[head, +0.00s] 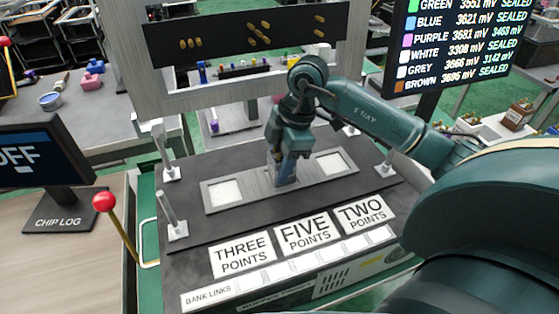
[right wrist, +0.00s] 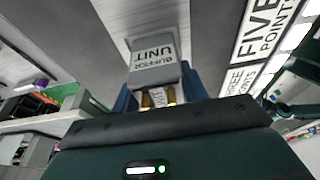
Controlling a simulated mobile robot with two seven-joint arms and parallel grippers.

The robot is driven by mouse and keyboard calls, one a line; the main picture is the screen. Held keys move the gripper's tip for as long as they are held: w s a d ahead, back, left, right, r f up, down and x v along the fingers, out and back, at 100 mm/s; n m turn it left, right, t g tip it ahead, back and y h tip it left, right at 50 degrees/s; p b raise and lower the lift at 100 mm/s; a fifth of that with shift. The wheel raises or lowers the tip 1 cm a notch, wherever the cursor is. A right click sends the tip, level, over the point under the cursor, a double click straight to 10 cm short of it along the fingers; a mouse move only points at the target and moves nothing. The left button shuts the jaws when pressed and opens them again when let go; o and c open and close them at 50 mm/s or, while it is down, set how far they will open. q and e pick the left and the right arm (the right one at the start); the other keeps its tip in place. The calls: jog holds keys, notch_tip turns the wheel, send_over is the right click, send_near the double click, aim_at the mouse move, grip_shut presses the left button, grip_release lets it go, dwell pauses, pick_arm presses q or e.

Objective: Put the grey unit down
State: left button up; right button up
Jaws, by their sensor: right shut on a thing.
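The grey unit (right wrist: 155,62), a block with "BUFFER UNIT" on it, sits between the fingers of my right gripper (right wrist: 157,92) in the right wrist view. In the head view my right gripper (head: 284,180) points down over the middle of a grey plate (head: 253,187), between a white pad (head: 224,193) on the left and another (head: 332,163) on the right. The gripper hides most of the unit there, and I cannot tell whether the unit touches the plate. My left gripper is not in view.
Cards reading three (head: 241,254), five (head: 306,232) and two points (head: 366,212) lie along the front. A red-knobbed lever (head: 104,202) stands at the left. Short posts surround the plate, and an upright grey frame (head: 222,103) stands behind. A readout screen (head: 460,45) is at upper right.

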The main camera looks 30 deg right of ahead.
jog(key=o, duration=1.1)
jog(key=shift+c, duration=0.2)
jog(key=v, duration=1.2)
jog(key=shift+a+r, duration=0.1)
